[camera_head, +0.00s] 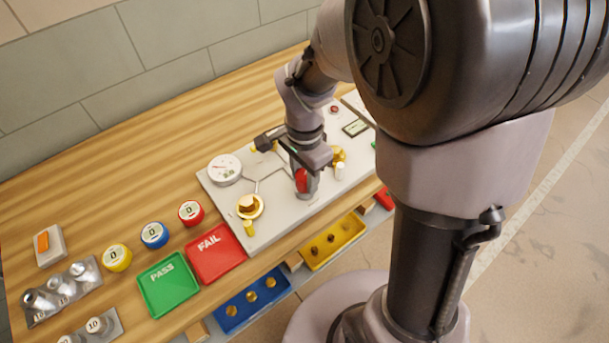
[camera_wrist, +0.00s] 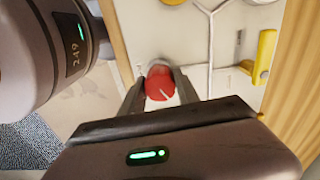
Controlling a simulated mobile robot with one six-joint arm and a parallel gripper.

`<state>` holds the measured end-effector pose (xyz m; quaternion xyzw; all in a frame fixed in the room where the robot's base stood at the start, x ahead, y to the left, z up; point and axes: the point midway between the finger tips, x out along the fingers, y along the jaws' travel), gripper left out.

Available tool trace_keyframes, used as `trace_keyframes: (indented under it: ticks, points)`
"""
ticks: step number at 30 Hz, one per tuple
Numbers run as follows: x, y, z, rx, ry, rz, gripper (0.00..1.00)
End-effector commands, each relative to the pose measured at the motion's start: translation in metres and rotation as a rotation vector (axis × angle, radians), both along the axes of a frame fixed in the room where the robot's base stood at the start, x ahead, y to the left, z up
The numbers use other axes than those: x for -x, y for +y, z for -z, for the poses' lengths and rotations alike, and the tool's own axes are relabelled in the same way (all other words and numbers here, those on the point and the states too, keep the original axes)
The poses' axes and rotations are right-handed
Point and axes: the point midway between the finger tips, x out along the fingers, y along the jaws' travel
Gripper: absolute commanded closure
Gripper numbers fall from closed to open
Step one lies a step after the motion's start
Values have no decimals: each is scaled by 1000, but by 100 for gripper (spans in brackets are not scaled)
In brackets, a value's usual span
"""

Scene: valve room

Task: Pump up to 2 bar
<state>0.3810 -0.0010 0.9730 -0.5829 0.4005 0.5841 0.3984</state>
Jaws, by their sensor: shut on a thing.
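A white panel (camera_head: 275,225) on the wooden bench carries a round pressure gauge (camera_head: 225,169) at its left. The gauge reading is too small to make out. My gripper (camera_head: 301,178) is over the middle of the panel, pointing down. It is shut on a red knob (camera_head: 302,181) with a white pointer line. In the wrist view the red knob (camera_wrist: 159,85) sits between the two fingertips (camera_wrist: 159,84). A brass fitting (camera_head: 247,206) is at the panel's lower left, and a yellow lever (camera_wrist: 264,55) shows in the wrist view.
Green PASS (camera_head: 168,284) and red FAIL (camera_head: 215,254) trays lie left of the panel. Several coloured round gauges (camera_head: 155,235) stand behind them. Blue (camera_head: 251,303) and yellow (camera_head: 334,243) bins hang at the front edge. The bench behind the panel is clear.

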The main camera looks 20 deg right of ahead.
Motion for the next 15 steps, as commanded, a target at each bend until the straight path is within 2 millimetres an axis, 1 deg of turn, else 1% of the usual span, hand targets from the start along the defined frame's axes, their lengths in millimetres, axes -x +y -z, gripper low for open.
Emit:
trace_keyframes:
  ticks: [12,13,15]
  points:
    - [-1,0,-1,0,-3,5,100]
    - [-1,0,-1,0,-3,5,58]
    - [-1,0,-1,0,-2,5,45]
